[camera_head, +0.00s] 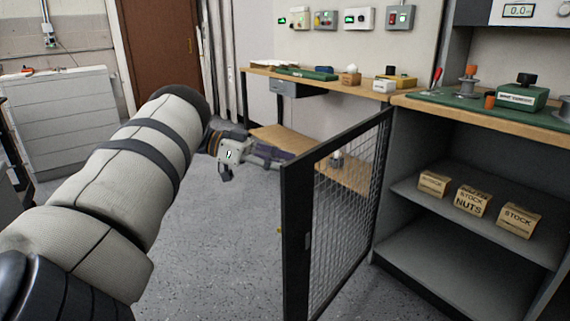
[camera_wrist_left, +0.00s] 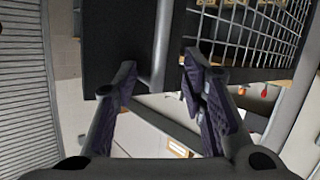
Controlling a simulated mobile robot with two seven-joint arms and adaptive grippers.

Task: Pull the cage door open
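The cage door (camera_head: 297,222) has a black frame and wire mesh. It stands swung out from the shelf unit at the right in the head view. My left gripper (camera_head: 272,156) is at the door's far side, by the upper part of its free edge. In the left wrist view, the two purple-padded fingers of my left gripper (camera_wrist_left: 158,75) are spread apart. A grey upright bar (camera_wrist_left: 162,40), seemingly the door's handle, stands between them with gaps on both sides. The dark door frame (camera_wrist_left: 115,40) and mesh are behind it. My right gripper is not in view.
The shelf unit (camera_head: 430,275) holds several labelled stock boxes (camera_head: 472,201). A workbench (camera_head: 325,84) with small devices runs along the back wall. A pale cabinet (camera_head: 65,125) and a brown door (camera_head: 160,45) are at the left. The floor (camera_head: 220,260) left of the cage door is clear.

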